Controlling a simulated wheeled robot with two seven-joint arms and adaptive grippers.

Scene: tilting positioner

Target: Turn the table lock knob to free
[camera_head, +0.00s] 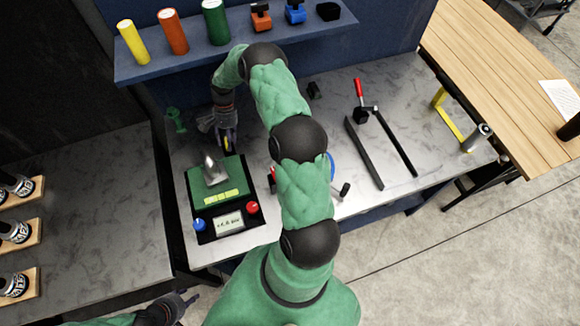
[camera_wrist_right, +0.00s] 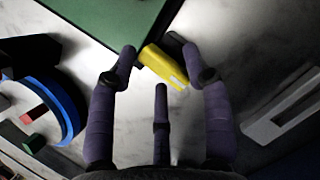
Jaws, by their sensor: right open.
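The positioner is a black box with a green top plate (camera_head: 222,186), a grey wedge-shaped part (camera_head: 213,168), a blue knob (camera_head: 199,225) and a red knob (camera_head: 252,207). A yellow bar-shaped piece (camera_wrist_right: 165,66) lies by the plate's corner in the right wrist view; I cannot tell for sure that it is the lock knob. My right gripper (camera_head: 226,137) is behind the box's far edge, pointing down. In its wrist view the right gripper (camera_wrist_right: 160,70) is open, its fingers spread around the yellow piece. My left gripper (camera_head: 182,303) is low at the left, far from the box.
A blue shelf (camera_head: 240,50) with coloured cylinders runs along the back. My right arm hides the bench's middle. A blue ring-shaped thing (camera_wrist_right: 68,112) lies left of the gripper. A dark bar (camera_head: 364,153) and a red-handled tool (camera_head: 360,98) lie to the right.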

